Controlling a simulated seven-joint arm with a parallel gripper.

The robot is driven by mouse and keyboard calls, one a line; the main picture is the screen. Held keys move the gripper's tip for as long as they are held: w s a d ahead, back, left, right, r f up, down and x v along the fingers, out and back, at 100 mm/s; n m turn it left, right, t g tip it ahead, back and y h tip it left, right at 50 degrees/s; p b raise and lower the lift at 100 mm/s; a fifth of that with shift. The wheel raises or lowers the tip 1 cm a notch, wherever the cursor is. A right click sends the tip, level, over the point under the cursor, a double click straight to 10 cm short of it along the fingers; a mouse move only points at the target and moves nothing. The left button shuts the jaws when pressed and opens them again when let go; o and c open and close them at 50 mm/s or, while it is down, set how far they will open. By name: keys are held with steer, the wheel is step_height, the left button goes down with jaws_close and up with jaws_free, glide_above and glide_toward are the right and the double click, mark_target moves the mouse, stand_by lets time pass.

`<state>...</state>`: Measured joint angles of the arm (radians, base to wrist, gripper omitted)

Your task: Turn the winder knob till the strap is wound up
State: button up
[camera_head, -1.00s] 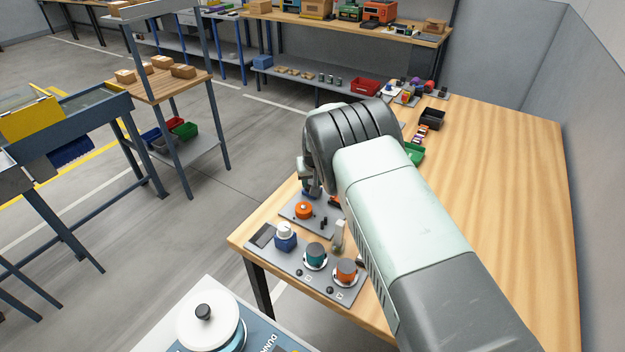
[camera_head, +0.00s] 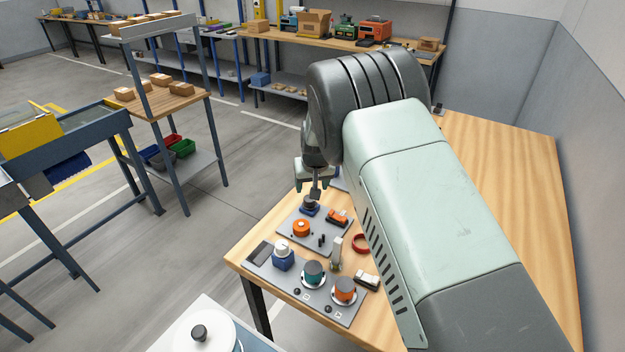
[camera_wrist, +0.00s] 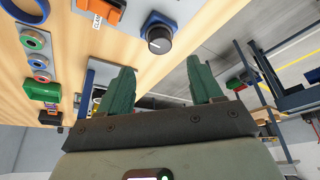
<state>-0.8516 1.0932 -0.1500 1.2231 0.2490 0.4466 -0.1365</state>
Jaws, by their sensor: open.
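My gripper (camera_head: 315,190) is open and empty in the head view, just above a blue-based knob with a dark top (camera_head: 309,208). In the wrist view, its two green fingers (camera_wrist: 160,88) are apart, and the same black-topped knob (camera_wrist: 158,40) shows beyond them. This knob sits on a grey panel (camera_head: 290,242) beside an orange round knob (camera_head: 301,228) and an orange clamp-like part (camera_head: 337,217). I cannot tell which knob is the winder. No strap is clearly visible; my arm hides part of the bench.
A nearer panel holds a white knob on a blue block (camera_head: 282,255), a teal knob (camera_head: 313,273) and an orange knob (camera_head: 344,290). A red ring (camera_head: 360,243) lies nearby. The wooden bench (camera_head: 500,180) is clear at the right of my arm.

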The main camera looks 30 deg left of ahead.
steer(key=v, duration=0.2)
steer(key=shift+s+d+r, duration=0.1)
steer(key=shift+r, duration=0.25)
steer(key=s+d+r+m, duration=0.1)
steer(key=d+r+m, duration=0.3)
steer(key=d+r, duration=2.05)
steer(key=s+d+r+m+t+h, duration=0.1)
steer(key=s+d+r, duration=0.3)
steer(key=s+d, duration=0.55)
steer(key=s+d+r+m+t+h, duration=0.1)
steer(key=s+d+r+m, duration=0.1)
steer(key=s+d+r, duration=0.5)
steer(key=s+d+f+m+h, duration=0.1)
steer(key=s+d+f, duration=0.3)
steer(key=s, duration=0.7)
steer(key=shift+d+f, duration=0.2)
steer(key=shift+d, duration=0.5)
